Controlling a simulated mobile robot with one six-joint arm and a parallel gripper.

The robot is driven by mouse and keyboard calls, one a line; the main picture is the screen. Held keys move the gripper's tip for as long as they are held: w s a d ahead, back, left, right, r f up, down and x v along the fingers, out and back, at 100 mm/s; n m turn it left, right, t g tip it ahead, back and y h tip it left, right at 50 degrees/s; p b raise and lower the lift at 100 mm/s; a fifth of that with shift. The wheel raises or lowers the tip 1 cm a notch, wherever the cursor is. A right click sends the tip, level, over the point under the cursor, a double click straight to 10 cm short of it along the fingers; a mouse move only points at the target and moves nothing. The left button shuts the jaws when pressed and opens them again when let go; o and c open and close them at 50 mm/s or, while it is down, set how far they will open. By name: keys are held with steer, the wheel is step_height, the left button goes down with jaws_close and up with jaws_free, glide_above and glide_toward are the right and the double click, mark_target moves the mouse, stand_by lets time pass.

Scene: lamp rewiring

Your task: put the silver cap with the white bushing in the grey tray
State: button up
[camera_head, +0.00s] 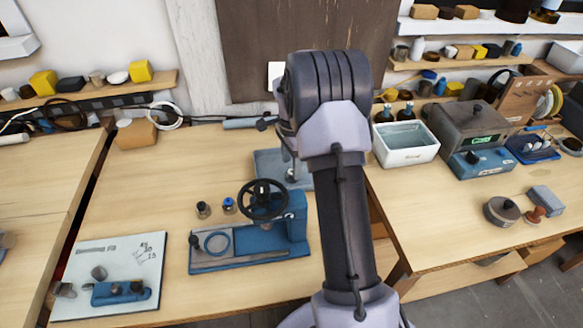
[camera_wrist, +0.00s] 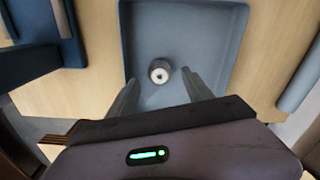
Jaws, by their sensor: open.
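A small silver cap with a white centre (camera_wrist: 160,72) sits on the floor of the grey tray (camera_wrist: 225,30) in the wrist view, near the tray's middle. My gripper (camera_wrist: 160,80) is open, its two fingers pointing down over the tray, one on each side of the cap in the picture. Gaps show between the fingers and the cap, and nothing is held. In the head view the grey tray (camera_head: 266,160) is partly hidden behind my arm, and my fingers cannot be made out clearly.
A blue press with a black handwheel (camera_head: 263,199) stands just in front of the tray. Two small caps, one dark (camera_head: 203,210) and one blue-topped (camera_head: 229,206), stand left of it. A white board with parts (camera_head: 110,262) lies front left. A white bin (camera_head: 405,145) stands on the right bench.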

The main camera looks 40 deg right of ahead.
mark_target(291, 172)
step_height(291, 172, up, 10)
steer(key=p, duration=0.2)
steer(key=s+a+r+n+t, duration=0.1)
steer(key=s+a+r+n, duration=0.2)
steer(key=a+r, duration=0.35)
steer(key=s+a+r+n+t, duration=0.1)
steer(key=s+a+r+n, duration=0.2)
steer(key=a+r, duration=0.4)
steer(key=s+a+n+t+y, duration=0.2)
steer(key=s+a+n, duration=0.7)
steer(key=s+a, duration=0.6)
steer(key=s+t, duration=0.1)
steer(key=s, duration=0.3)
steer(key=shift+a+r+n+t, duration=0.25)
steer(key=shift+r+n+t, duration=0.05)
steer(key=shift+n+t, duration=0.1)
